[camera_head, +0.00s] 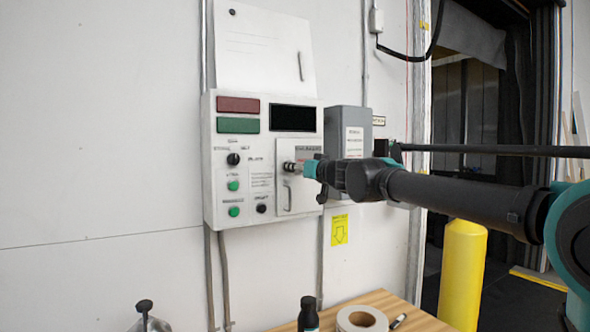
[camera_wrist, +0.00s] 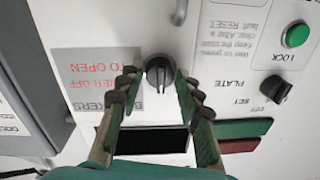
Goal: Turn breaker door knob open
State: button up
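The breaker door (camera_head: 297,205) is a small light panel with a handle, low on the right of the white control box (camera_head: 211,190). Its dark round knob (camera_wrist: 159,77) has a raised grip bar and sits near a printed label with red letters (camera_wrist: 98,75). In the wrist view, which is turned around, my gripper (camera_wrist: 156,80) has one finger on each side of the knob. The fingers are apart, with gaps visible beside the knob; firm contact cannot be told. In the head view my gripper (camera_head: 305,167) reaches the door from the right and partly covers it.
Green buttons (camera_head: 233,186) and a black selector (camera_head: 233,159) sit left of the door. A grey box (camera_head: 341,121) is close on the right. Below stands a wooden table (camera_head: 418,318) with a dark bottle (camera_head: 308,316) and tape roll (camera_head: 361,319). A yellow bollard (camera_head: 462,275) stands right.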

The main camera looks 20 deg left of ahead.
grip_shut()
jog(key=shift+m, duration=0.3)
jog(key=m+t, duration=0.1)
jog(key=m, duration=1.7)
jog(key=shift+f, duration=0.1)
jog(key=shift+t, duration=0.3)
